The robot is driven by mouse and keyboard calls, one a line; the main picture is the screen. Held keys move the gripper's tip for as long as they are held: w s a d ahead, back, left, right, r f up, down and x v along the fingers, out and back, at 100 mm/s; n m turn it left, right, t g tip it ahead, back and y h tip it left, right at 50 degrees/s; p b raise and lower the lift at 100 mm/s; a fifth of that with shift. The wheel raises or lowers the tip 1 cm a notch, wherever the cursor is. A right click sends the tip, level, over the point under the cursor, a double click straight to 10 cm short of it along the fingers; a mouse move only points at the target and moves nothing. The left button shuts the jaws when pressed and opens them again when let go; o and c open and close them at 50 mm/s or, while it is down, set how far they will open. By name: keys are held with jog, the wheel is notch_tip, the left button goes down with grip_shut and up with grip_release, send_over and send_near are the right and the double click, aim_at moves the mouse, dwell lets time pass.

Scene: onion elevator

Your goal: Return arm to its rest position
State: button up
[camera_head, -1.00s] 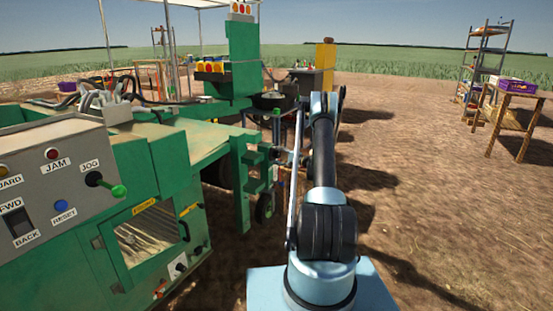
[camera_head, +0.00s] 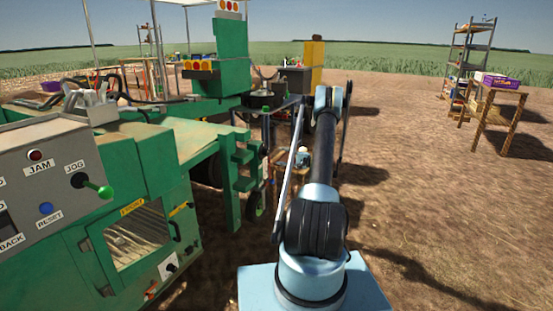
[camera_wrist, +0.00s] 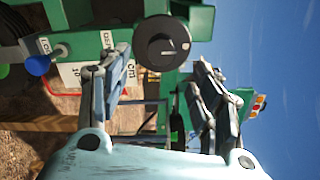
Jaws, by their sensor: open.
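My arm rises from its light blue base in the head view, its upper link standing nearly upright and its forearm reaching away beyond. My gripper (camera_wrist: 160,95) shows in the wrist view with its two fingers spread apart and nothing between them. Beyond the fingers in that view are a round black knob (camera_wrist: 162,42) on a green panel, and a blue knob (camera_wrist: 38,65) at the left. Whether the fingers touch the panel is not clear, but a gap seems to show. In the head view the gripper is hard to make out behind the arm.
The green machine (camera_head: 150,165) fills the left, with a grey control box (camera_head: 45,190) bearing JAM, JOG and RESET. A wooden table (camera_head: 500,95) with a purple crate (camera_head: 502,82) and a metal shelf (camera_head: 470,65) stand at the right. The dirt ground between is open.

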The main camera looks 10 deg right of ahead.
jog(key=shift+s+d, duration=0.25)
jog(key=shift+d, duration=0.1)
jog(key=s+a+r+n+g+h, duration=0.2)
jog(key=s+a+r, duration=0.45)
jog(key=r, duration=0.35)
jog(key=s+a+r+n+g+h, duration=0.2)
jog(key=s+a+r+g, duration=0.1)
jog(key=s+a+r, duration=0.45)
jog(key=s+a+r+n+g+h, duration=0.1)
jog(key=s+r+h, duration=0.15)
jog(key=s, duration=0.85)
jog(key=s+a+r+n+g+h, duration=0.15)
jog(key=s+r, duration=0.25)
jog(key=s, duration=0.6)
jog(key=s+d+f+n+h, duration=0.1)
jog(key=s+d+f+h, duration=0.1)
jog(key=s, duration=0.8)
jog(key=s+d+f+n+h, duration=0.1)
jog(key=s+f, duration=0.4)
jog(key=s, duration=0.5)
jog(key=s+d+f+n+h, duration=0.2)
jog(key=s+d+f+h, duration=0.1)
jog(key=s, duration=0.7)
jog(key=shift+d+f+g+h, duration=0.25)
jog(key=shift+d+g+h, duration=0.05)
jog(key=shift+d+g, duration=0.2)
